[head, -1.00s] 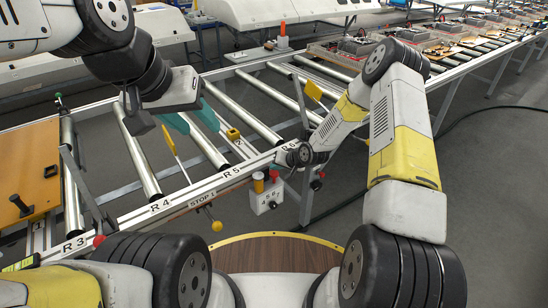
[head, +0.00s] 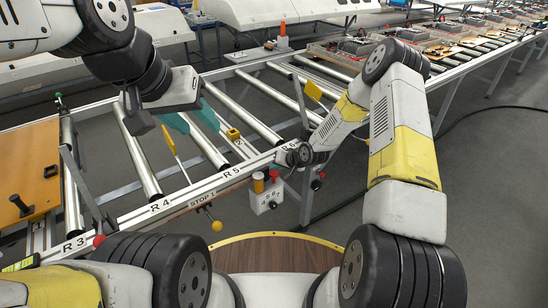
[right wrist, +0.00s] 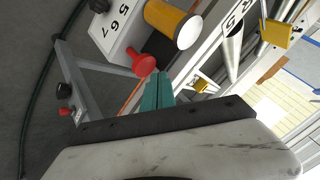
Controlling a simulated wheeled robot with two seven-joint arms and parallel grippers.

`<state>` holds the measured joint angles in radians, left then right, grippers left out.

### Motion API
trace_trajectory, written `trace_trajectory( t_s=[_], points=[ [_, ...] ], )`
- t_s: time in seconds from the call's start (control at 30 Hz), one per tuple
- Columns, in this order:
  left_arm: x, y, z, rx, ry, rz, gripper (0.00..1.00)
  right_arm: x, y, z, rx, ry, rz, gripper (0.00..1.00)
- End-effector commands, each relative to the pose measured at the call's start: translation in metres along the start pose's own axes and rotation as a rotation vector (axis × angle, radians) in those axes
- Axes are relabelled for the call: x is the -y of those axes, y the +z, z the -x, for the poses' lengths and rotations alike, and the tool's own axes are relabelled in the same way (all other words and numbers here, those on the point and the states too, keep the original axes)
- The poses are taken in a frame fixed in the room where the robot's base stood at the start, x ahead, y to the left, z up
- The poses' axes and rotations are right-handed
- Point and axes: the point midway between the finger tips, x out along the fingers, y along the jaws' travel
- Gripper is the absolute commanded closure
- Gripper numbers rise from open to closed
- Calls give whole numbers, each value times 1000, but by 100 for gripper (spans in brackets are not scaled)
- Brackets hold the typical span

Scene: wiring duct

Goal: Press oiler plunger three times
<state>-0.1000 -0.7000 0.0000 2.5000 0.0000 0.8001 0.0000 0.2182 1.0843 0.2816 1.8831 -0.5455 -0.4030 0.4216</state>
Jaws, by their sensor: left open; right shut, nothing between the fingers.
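The oiler is a pale box (head: 266,200) marked 5 6 7, mounted at the conveyor rail near the R5 label. It carries a yellow cylinder (head: 258,183) and a red plunger knob (head: 274,175). In the right wrist view, the red knob (right wrist: 143,64) sits beside the yellow cylinder (right wrist: 172,24). My right gripper (right wrist: 158,76) is shut and empty, its teal fingertips right by the red knob; I cannot tell whether they touch. In the head view its fingers are mostly hidden by the wrist. My left gripper (head: 190,120) is open and empty above the rollers.
The conveyor frame rail (head: 190,197) runs along the front, with steel rollers (head: 205,138) behind it. Yellow flags (head: 168,139) stand up among the rollers. A brown board (head: 28,170) lies at the left. A round wooden surface (head: 275,255) is in front of me. Open floor lies to the right.

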Motion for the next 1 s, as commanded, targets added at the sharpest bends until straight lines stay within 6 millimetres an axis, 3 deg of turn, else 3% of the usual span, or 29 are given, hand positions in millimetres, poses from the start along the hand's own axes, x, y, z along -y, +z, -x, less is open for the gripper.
trace_trajectory(
  t_s=[1.0],
  points=[
    [0,0,0,0,0,0,54,-4,4,-6,0,0,0,100]
  ],
)
